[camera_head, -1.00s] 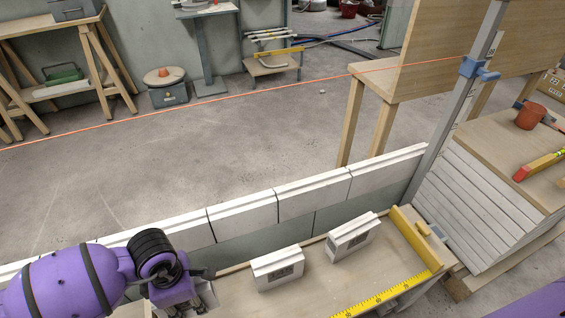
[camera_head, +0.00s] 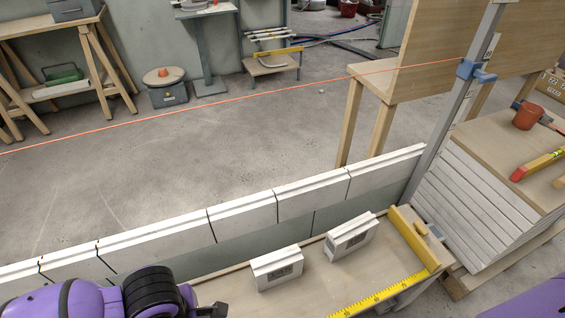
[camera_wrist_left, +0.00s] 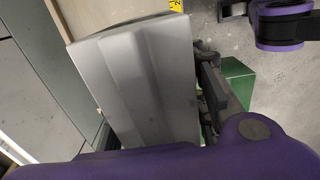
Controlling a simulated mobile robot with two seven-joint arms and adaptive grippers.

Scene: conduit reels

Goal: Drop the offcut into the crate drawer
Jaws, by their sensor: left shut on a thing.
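My left gripper (camera_wrist_left: 208,95) is shut on a pale grey block, which I take to be the offcut (camera_wrist_left: 140,75). The block fills much of the left wrist view, and its far side hides one finger. In the head view my left arm comes in at the bottom left, and only a dark piece of the gripper (camera_head: 212,311) shows by the bench's front edge; the block is out of frame there. I cannot make out the crate drawer. A green box-like thing (camera_wrist_left: 237,82) shows beside the gripper in the left wrist view. My right gripper is not seen.
Two pale labelled blocks (camera_head: 277,269) (camera_head: 351,238) stand on the bench (camera_head: 310,285). A yellow rule (camera_head: 385,293) lies along its front edge. A low white block wall (camera_head: 240,216) runs behind it, under a red line. A stack of boards (camera_head: 480,190) stands at the right.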

